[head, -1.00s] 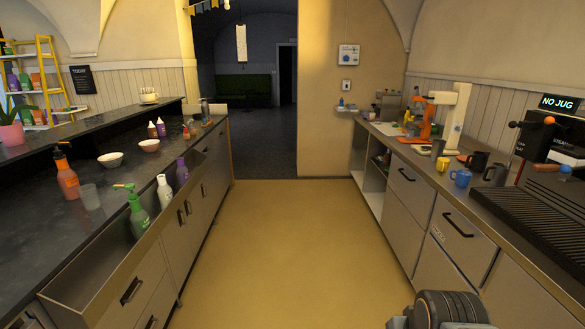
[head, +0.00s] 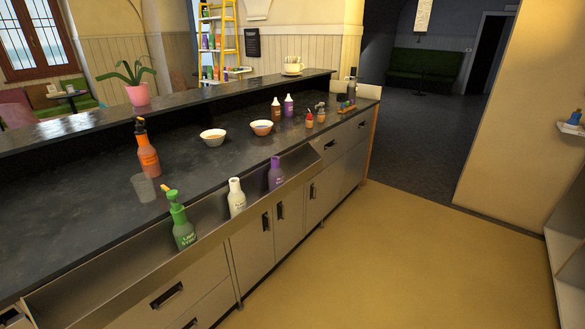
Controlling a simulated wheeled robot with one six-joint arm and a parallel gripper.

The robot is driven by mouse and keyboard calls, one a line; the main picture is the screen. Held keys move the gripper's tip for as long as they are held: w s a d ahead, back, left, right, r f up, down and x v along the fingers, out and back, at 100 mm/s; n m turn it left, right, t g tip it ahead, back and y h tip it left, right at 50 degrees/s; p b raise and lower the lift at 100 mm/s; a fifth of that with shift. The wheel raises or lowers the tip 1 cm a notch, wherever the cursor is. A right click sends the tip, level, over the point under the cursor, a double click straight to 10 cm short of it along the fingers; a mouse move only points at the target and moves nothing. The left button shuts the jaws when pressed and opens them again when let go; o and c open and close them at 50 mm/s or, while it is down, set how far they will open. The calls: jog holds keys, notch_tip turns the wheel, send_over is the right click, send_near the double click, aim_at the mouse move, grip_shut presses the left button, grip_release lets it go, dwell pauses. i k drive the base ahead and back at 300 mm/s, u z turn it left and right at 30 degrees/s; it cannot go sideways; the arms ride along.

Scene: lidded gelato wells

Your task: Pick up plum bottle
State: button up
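A purple, plum-coloured bottle (head: 276,173) stands in the steel trough along the counter's front edge, at the right end of a row. A white bottle (head: 236,198) and a green pump bottle (head: 181,222) stand to its left in the same trough. A smaller purple bottle with a pale top (head: 288,106) stands farther back on the dark counter, beside a brown-red bottle (head: 276,109). The labels on the purple bottles are too small to read. My gripper is not in view.
The dark counter (head: 110,190) also holds an orange pump bottle (head: 147,152), a clear cup (head: 143,188) and two bowls (head: 212,137). A raised black ledge (head: 180,99) runs behind. The yellow floor (head: 390,250) in front is clear.

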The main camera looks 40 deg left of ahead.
aim_at(275, 174)
jog(key=u, duration=0.35)
jog(key=i, duration=1.35)
jog(key=u, duration=1.85)
jog(key=i, duration=1)
jog(key=u, duration=1.3)
jog(key=i, duration=0.7)
jog(key=u, duration=0.15)
